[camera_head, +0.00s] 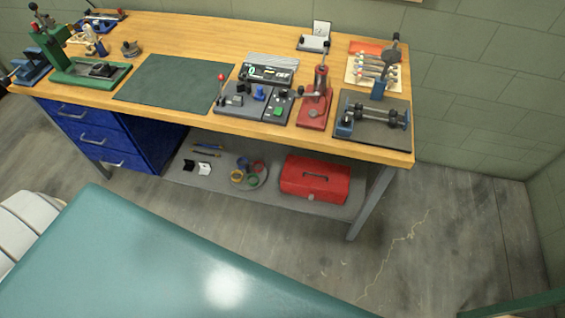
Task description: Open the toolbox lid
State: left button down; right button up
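The red toolbox (316,180) sits on the grey lower shelf (222,185) of the workbench, toward its right end. Its lid looks shut, with a dark carrying handle lying on top. A small light latch shows low on the front face. Neither of my grippers is in view, and nothing is seen touching the toolbox.
The wooden bench top (205,40) overhangs the shelf and carries tools and fixtures. A round tray (249,176) with coloured rolls is left of the toolbox. A bench leg (370,203) stands to its right. A large teal surface (150,255) fills the foreground.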

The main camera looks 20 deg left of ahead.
aim_at(299, 171)
jog(key=u, duration=0.35)
jog(key=i+l, duration=0.15)
jog(key=l, duration=0.2)
jog(key=i+l, duration=0.1)
jog(key=l, duration=0.25)
jog(key=i+l, duration=0.15)
jog(key=l, duration=0.15)
jog(key=i+l+u, duration=0.1)
jog(key=l, duration=0.25)
jog(key=i+l, duration=0.15)
jog(key=l, duration=0.2)
jog(key=i+l, duration=0.15)
jog(key=l, duration=0.2)
